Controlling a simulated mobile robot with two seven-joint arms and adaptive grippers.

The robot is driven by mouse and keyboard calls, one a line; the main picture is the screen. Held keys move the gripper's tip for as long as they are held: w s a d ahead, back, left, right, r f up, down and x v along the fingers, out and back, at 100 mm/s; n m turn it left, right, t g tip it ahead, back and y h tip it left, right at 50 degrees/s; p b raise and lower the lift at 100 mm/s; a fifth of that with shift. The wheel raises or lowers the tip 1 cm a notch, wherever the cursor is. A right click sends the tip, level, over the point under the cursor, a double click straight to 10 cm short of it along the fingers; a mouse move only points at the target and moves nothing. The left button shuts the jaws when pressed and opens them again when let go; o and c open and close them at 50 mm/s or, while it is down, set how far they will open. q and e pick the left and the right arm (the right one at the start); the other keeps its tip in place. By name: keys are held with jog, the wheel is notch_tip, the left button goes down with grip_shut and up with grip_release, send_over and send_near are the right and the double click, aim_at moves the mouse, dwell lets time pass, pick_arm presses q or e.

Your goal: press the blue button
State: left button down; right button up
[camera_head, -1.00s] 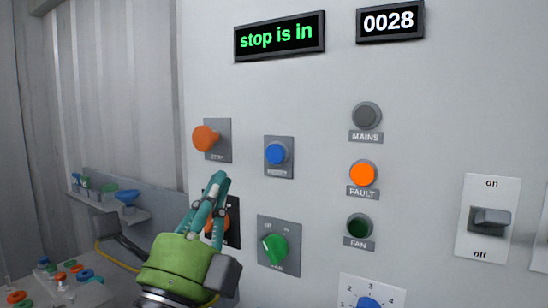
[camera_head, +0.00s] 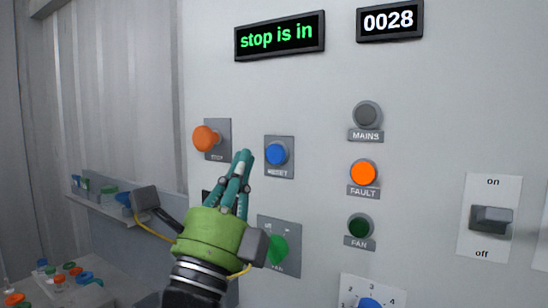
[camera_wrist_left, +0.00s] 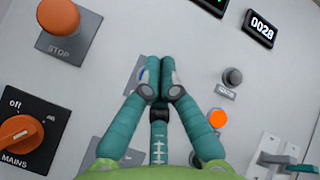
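The blue button (camera_head: 277,154) is a round knob on a grey plate marked RESET on the white panel, in the head view. In the left wrist view a sliver of the blue button (camera_wrist_left: 144,75) shows beside the fingertips, which hide most of it. My left gripper (camera_head: 244,158) points up at the panel, its fingertips just left of the button in the head view. Its teal fingers (camera_wrist_left: 160,64) are drawn together at the tips with nothing between them. I cannot tell whether they touch the button. My right gripper is not in view.
The orange STOP knob (camera_head: 207,138) is close on the left. The green knob (camera_head: 278,249) below is partly behind my gripper. The orange MAINS switch (camera_wrist_left: 19,134) shows in the wrist view. Lamps, an on/off switch (camera_head: 490,219) and a display (camera_head: 280,36) reading "stop is in" are also there.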

pick_arm(q)
jog(key=shift+w+d, duration=0.65)
jog(key=shift+w, duration=0.25)
jog(key=shift+w+d, duration=0.65)
jog(key=shift+w, duration=0.25)
jog(key=shift+w+d, duration=0.25)
jog(key=shift+w, duration=0.1)
jog(key=shift+w+d, duration=0.2)
jog(key=shift+w, duration=0.1)
dwell(0.9)
dwell(0.3)
jog(key=shift+s+a, duration=0.45)
jog(key=shift+s, duration=0.15)
jog(key=s+a, duration=0.1)
jog(key=s, duration=0.1)
jog(key=s+a+p, duration=0.1)
jog(key=s+a, duration=0.1)
dwell(0.4)
